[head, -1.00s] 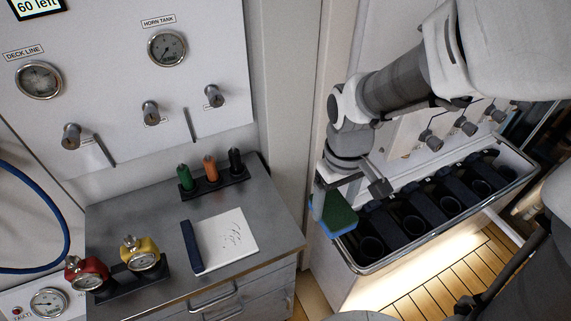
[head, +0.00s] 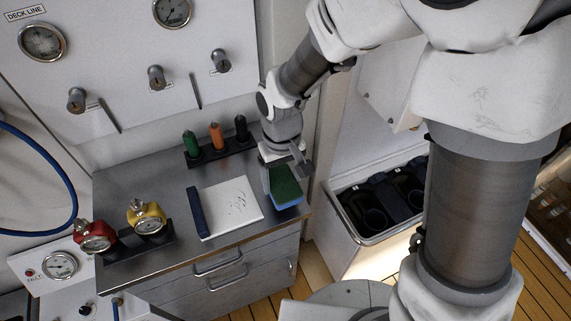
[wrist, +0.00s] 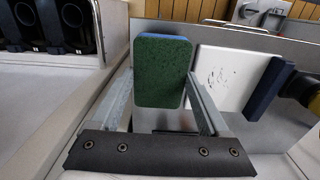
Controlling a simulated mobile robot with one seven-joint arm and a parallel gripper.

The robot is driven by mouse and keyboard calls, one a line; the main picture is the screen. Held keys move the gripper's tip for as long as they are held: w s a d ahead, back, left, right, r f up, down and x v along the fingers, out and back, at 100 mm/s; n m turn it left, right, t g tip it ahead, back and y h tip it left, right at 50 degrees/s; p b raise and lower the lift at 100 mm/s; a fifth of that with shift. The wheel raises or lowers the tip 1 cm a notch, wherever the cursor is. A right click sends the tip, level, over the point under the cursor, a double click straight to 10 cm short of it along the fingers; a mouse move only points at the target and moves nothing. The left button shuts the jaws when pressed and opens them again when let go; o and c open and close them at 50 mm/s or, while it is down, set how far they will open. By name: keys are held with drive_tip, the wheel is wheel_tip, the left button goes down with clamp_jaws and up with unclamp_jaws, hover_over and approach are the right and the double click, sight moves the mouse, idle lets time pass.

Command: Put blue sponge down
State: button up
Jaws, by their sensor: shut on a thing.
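The blue sponge (head: 287,188) has a green scouring face and a blue body. My gripper (head: 284,172) is shut on it over the right end of the metal counter (head: 168,195), beside the white pad. In the wrist view the sponge (wrist: 160,72) stands between the two fingers, its green face toward the camera and a strip of blue along its top. Whether its lower edge touches the counter I cannot tell.
A white pad with a dark binding (head: 228,207) lies left of the sponge. Green, orange and black markers (head: 215,138) stand in a rack behind. Red (head: 95,236) and yellow (head: 147,217) gauge valves are at the left. A bin with dark holders (head: 378,200) is at the right.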

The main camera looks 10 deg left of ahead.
sight(282, 183)
drive_tip(key=shift+f, duration=1.8)
drive_tip(key=shift+f, duration=0.2)
drive_tip(key=o, duration=1.2)
drive_tip(key=shift+c, duration=0.2)
wheel_tip(282, 183, up, 17)
drive_tip(key=s+d+r+m+t, duration=0.2)
drive_tip(key=d+r, duration=0.1)
drive_tip(key=d, duration=0.3)
drive_tip(key=s+d+r+m+t, duration=0.1)
drive_tip(key=s+d+r+m, duration=0.1)
drive_tip(key=d, duration=0.5)
drive_tip(key=s+d+r+m+t, duration=0.2)
drive_tip(key=s+d+r, duration=0.2)
drive_tip(key=d, duration=0.3)
drive_tip(key=shift+s+d+r+t+p, duration=0.15)
drive_tip(key=shift+s+t+p, duration=0.15)
drive_tip(key=shift+p, duration=0.15)
